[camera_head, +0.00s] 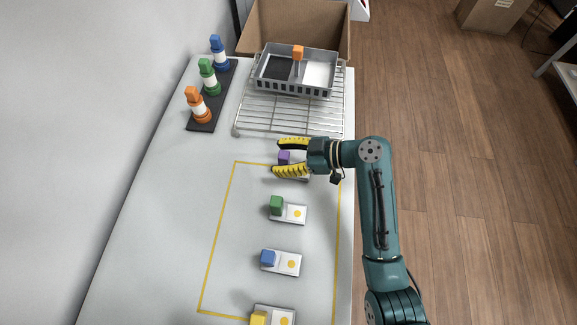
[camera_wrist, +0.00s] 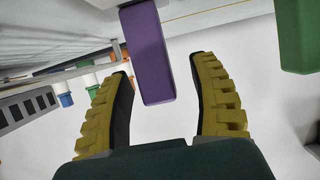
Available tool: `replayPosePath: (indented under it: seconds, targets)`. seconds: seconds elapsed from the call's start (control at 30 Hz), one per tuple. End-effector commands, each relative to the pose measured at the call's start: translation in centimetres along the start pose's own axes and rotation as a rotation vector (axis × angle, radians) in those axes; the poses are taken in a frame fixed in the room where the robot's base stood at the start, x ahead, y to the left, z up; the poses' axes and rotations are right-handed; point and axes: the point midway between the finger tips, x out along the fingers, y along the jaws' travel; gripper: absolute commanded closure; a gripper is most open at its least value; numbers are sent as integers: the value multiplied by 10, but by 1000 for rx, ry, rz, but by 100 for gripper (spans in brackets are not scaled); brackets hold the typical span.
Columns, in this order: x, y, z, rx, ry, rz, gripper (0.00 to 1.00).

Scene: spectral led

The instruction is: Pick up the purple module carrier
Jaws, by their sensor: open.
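In the wrist view nothing touches the fingers. The carrier's white base is mostly hidden by my gripper in the head view.
Green (camera_head: 277,205), blue (camera_head: 268,257) and yellow (camera_head: 259,318) carriers stand in a row nearer the front. A wire rack (camera_head: 290,119) bearing a grey tray (camera_head: 263,85) lies behind. Coloured stacks stand on a black strip (camera_head: 227,83) at the back left. The table's left side is clear.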

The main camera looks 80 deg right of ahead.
Motion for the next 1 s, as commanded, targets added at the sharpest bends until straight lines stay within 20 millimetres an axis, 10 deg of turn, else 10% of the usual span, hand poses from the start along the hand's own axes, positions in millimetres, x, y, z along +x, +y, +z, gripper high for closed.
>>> replayPosePath:
  seconds: [0.3, 0.63, 1.0]
  targets:
    - [8, 1, -1, -1, 1, 1, 40]
    - [8, 1, -1, -1, 1, 1, 100]
    - [7, 1, -5, -3, 2, 2, 100]
